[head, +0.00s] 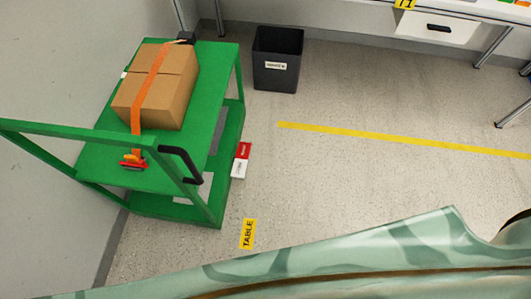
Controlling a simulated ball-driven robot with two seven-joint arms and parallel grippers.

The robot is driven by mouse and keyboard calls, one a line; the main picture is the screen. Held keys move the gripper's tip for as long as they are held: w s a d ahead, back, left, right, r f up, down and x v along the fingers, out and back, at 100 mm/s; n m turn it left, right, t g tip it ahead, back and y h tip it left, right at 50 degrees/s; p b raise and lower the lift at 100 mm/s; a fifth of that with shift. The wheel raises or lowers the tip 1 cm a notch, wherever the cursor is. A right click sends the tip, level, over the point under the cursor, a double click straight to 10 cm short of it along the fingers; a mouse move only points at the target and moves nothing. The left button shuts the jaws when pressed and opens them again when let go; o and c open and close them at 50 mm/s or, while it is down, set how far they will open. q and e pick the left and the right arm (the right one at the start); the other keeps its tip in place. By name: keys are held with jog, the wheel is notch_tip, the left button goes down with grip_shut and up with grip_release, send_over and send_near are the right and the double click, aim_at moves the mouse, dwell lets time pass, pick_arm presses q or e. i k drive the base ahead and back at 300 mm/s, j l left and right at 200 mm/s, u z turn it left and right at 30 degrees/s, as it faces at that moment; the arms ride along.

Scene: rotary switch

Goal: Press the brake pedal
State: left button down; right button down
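A green cart (100,158) stands at the left against the grey wall. A small two-part pedal, red on top (243,150) and white below (239,169), sticks out low on the cart's right side, near the floor. Both parts carry small lettering that I cannot read for sure. Nothing touches the pedal, and bare floor lies to its right. Neither of my grippers is in view.
A cardboard box (160,95) is strapped to the cart top by an orange strap (150,85). A black bin (277,60) stands behind. A yellow floor line (400,139) and a yellow TABLE label (248,233) mark the floor.

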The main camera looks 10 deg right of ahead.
aim_at(240, 164)
jog(key=i+l, duration=0.8)
jog(key=i+l+u, duration=0.1)
jog(key=u, duration=1.45)
jog(key=i+l, duration=0.05)
